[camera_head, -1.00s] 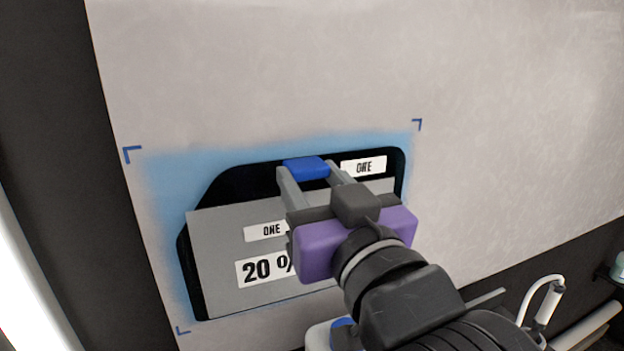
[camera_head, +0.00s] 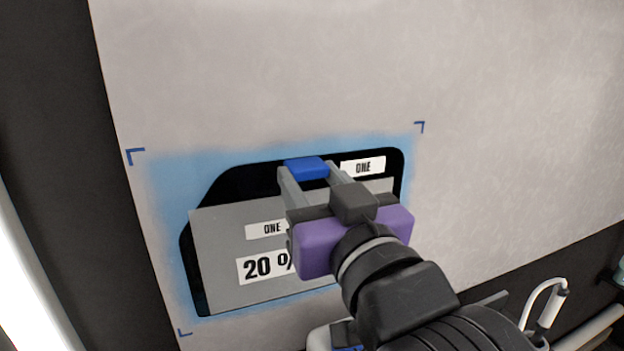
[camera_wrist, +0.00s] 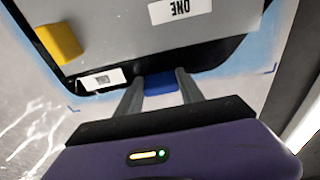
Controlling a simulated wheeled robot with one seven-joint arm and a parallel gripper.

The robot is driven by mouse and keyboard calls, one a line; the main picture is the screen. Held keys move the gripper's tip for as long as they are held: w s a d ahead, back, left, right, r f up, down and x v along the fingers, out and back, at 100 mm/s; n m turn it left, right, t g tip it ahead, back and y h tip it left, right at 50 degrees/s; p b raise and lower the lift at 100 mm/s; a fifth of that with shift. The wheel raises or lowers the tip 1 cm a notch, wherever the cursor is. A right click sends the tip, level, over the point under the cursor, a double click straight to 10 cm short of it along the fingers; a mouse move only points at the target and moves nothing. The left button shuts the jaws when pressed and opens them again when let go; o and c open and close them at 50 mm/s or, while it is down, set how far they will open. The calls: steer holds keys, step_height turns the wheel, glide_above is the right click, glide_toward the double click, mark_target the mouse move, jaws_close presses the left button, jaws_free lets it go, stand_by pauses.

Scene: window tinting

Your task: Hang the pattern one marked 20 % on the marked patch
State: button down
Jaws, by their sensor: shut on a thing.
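The pattern, a black window-shaped piece (camera_head: 243,183) with a grey face (camera_head: 225,240), carries labels reading "ONE" and "20 %"; part of the "20 %" label is hidden behind my gripper. A blue tab (camera_head: 306,167) is at its top edge. My gripper (camera_head: 308,172) is shut on this tab, which also shows between the fingers in the wrist view (camera_wrist: 160,84). The pattern lies over the blue-tinted marked patch (camera_head: 165,185) on the pale sheet, inside the corner marks. Whether its back touches the sheet I cannot tell.
Blue corner marks (camera_head: 135,155) frame the patch. A yellow block (camera_wrist: 60,43) sits by the grey face in the wrist view. A white-handled tool (camera_head: 548,305) is at lower right. The pale sheet (camera_head: 330,70) above the patch is bare.

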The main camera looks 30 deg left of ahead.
steer(key=c, duration=0.7)
jaws_free()
steer(key=shift+o, duration=0.2)
steer(key=shift+s+d, duration=0.1)
